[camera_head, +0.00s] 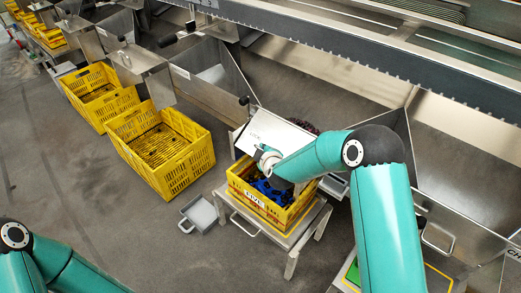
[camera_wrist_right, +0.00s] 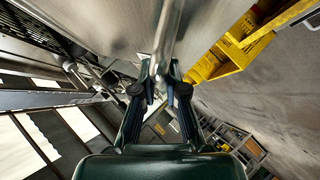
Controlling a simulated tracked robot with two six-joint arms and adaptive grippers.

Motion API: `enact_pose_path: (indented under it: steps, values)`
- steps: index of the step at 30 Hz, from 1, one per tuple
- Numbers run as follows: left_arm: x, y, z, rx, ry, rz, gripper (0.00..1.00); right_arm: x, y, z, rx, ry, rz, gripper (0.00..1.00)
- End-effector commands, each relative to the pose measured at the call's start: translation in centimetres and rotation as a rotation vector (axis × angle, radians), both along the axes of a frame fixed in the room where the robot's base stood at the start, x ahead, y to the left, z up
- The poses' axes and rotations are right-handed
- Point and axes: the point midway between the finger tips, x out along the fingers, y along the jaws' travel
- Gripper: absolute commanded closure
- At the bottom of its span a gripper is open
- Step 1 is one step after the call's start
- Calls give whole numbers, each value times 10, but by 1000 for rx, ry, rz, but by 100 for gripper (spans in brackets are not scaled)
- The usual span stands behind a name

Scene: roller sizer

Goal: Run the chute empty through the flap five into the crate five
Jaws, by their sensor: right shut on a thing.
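Crate five (camera_head: 233,190) is a yellow crate with a FIVE label on a low metal stand, with dark and blue contents partly hidden by my arm. Flap five (camera_head: 277,132) is a pale metal plate at the mouth of the chute (camera_head: 325,90) above the crate. Dark round pieces show just behind the plate. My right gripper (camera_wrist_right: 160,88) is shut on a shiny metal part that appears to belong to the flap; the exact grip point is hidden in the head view. My left gripper is out of view; only its arm shows at lower left.
More yellow crates (camera_head: 170,178) stand in a row toward the upper left, under other chutes. A small grey pan (camera_head: 200,214) lies on the floor beside the stand (camera_head: 293,240). The floor at left is clear.

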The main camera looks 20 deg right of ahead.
Motion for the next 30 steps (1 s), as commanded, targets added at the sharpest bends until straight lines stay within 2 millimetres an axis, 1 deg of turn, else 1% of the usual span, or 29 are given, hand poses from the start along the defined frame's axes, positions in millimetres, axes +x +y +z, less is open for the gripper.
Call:
enact_pose_path:
  steps: [11, 12, 16, 26, 30]
  values:
    - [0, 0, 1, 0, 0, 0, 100, 1, 0, 3, -3, -5, 2, 100]
    - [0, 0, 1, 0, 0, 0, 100, 1, 0, 3, -3, -6, 1, 85]
    - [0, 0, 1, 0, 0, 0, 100, 1, -1, 3, -3, -5, 0, 64]
    - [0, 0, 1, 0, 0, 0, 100, 0, -2, 3, -2, -4, -2, 63]
    - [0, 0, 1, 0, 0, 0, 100, -8, -1, 7, -2, -4, -2, 63]
